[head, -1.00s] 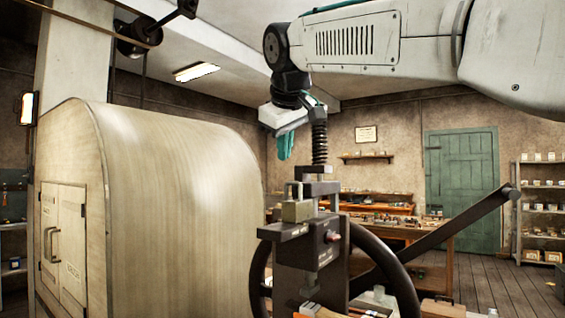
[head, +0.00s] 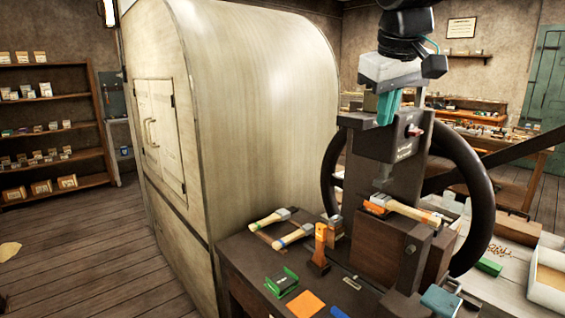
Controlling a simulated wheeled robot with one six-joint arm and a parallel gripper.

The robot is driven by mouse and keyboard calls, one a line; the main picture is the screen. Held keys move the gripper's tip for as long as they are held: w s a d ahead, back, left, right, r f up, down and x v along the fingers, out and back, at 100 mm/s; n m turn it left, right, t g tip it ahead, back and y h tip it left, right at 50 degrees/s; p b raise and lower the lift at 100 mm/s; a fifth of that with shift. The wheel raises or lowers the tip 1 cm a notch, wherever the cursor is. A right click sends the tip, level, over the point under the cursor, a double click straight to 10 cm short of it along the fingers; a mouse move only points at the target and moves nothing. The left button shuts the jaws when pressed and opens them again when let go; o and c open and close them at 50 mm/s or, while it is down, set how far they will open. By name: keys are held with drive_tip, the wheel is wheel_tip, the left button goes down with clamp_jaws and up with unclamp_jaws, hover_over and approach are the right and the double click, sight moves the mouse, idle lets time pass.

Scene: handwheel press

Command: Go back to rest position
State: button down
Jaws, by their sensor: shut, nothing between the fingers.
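My gripper (head: 388,106) points down in the upper right of the head view, with its teal fingers together and nothing between them. It hangs in front of the top of the dark handwheel press (head: 378,170). I cannot tell whether it touches the press. The press's black handwheel (head: 470,190) stands behind and to the right of the press column. A brush with a pale handle (head: 402,209) lies at the press, below its head. Most of my arm is out of the picture at the top.
A large rounded cream cabinet (head: 265,110) fills the middle left. Brushes (head: 292,236), an orange block (head: 306,303) and a green item (head: 281,281) lie on the dark bench. A white tray (head: 533,290) is at the right. Wooden floor at the left (head: 70,240) is mostly clear.

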drive_tip(key=s+d+f+m+g, duration=0.1)
drive_tip(key=s+d+f+m, duration=0.1)
drive_tip(key=s+f, duration=0.9)
drive_tip(key=s+d+f+m+g+y, duration=0.1)
drive_tip(key=s+d+f, duration=0.4)
drive_tip(key=s+f, duration=0.7)
drive_tip(key=shift+s+d+f+m+g, duration=0.15)
drive_tip(key=shift+s+d+m+g, duration=0.1)
drive_tip(key=shift+s+m+g, duration=0.7)
drive_tip(key=shift+s+t, duration=0.2)
drive_tip(key=shift+t, duration=0.05)
